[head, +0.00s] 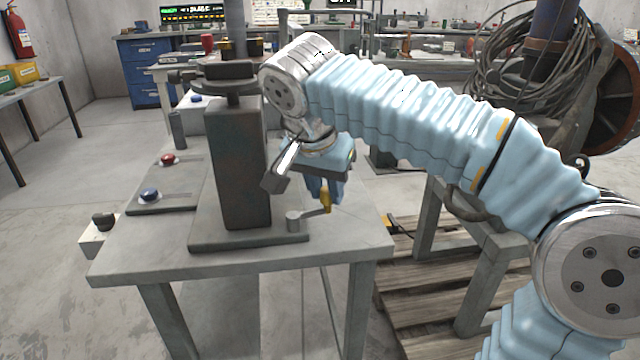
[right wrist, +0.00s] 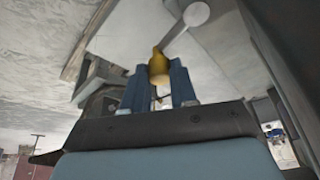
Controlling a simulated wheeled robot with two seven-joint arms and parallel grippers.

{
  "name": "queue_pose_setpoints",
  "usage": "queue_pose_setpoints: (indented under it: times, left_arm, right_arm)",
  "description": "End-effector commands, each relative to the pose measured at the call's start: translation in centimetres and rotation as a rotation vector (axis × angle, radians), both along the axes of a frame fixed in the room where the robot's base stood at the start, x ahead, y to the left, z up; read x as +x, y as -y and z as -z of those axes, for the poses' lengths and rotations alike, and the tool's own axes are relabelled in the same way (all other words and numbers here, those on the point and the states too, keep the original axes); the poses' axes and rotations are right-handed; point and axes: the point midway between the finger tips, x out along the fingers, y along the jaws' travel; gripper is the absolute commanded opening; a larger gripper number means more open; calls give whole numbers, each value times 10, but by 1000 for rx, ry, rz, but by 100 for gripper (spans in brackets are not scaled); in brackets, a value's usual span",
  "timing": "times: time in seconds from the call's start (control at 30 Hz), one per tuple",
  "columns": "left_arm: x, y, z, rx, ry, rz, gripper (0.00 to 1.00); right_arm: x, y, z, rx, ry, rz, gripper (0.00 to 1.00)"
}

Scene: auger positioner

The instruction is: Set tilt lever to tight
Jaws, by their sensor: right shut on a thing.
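The tilt lever (head: 310,214) is a grey arm with a round hub and a yellow handle (head: 325,199), low at the right side of the dark upright column (head: 238,165) on the table. My right gripper (head: 326,192) points down and is shut on the yellow handle. In the right wrist view, the two blue fingers of my right gripper (right wrist: 158,85) close around the yellow handle (right wrist: 158,66), and the grey lever arm (right wrist: 180,32) runs up to its round hub. No marking for tight is readable. My left gripper is not in view.
A wooden pallet (head: 440,290) and a cable-draped machine (head: 540,80) stand to the right. Open floor lies to the left.

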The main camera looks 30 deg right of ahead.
Motion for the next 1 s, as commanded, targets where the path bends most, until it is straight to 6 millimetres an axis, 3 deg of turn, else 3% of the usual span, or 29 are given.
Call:
queue_pose_setpoints:
  times: [0.4,0.97,1.0]
  left_arm:
    - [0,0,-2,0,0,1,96]
    - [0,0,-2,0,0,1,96]
    - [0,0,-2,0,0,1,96]
  right_arm:
    - [-10,-4,-1,1,1,194,0]
    - [-12,-5,0,2,1,223,0]
    - [-12,-5,0,1,1,222,31]
